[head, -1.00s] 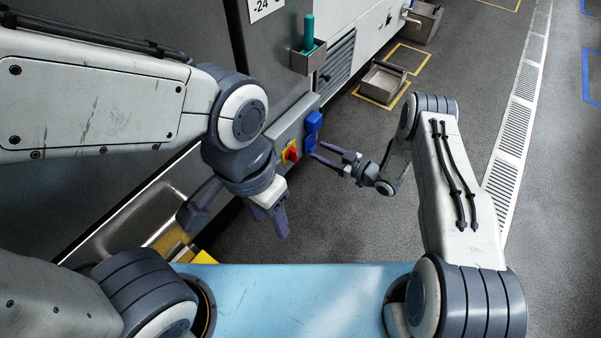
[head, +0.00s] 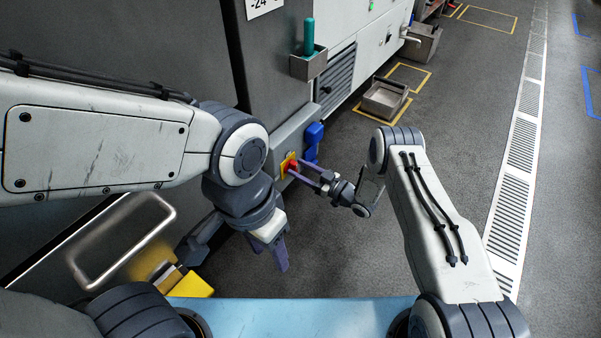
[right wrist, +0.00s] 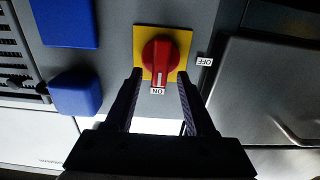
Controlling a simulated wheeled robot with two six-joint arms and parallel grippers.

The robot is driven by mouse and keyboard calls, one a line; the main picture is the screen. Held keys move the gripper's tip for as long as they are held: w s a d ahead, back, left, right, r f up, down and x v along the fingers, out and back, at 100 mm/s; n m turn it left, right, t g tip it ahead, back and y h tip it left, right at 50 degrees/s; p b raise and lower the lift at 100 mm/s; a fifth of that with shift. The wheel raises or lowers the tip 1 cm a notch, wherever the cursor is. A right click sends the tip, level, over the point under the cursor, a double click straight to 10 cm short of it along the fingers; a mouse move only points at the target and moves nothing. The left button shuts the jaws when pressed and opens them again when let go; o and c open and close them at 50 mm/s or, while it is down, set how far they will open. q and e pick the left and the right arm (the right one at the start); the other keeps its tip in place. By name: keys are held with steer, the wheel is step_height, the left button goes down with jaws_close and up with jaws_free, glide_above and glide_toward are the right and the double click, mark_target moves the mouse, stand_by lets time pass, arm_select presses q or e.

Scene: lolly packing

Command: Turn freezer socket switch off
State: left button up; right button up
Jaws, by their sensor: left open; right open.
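The red rotary switch knob (right wrist: 162,58) sits on a yellow square plate (right wrist: 142,36) on the grey panel. In the right wrist view its white pointer line faces the ON label (right wrist: 157,91). The OFF label (right wrist: 204,61) is to the right of the plate. The knob also shows in the head view (head: 291,165). My right gripper (right wrist: 160,74) is open, with one fingertip on each side of the knob's lower part; whether they touch it I cannot tell. In the head view its fingers (head: 301,169) reach the switch from the right. My left gripper (head: 279,265) is open and empty, pointing down.
A blue socket cover (head: 313,134) is close beside the switch. A small grey holder (head: 308,65) with a green-handled tool is above. A metal bin (head: 385,98) stands on the floor at right. The grey floor between my arms is clear.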

steer(key=shift+w+a, duration=0.1)
steer(key=shift+a, duration=0.05)
jaws_close()
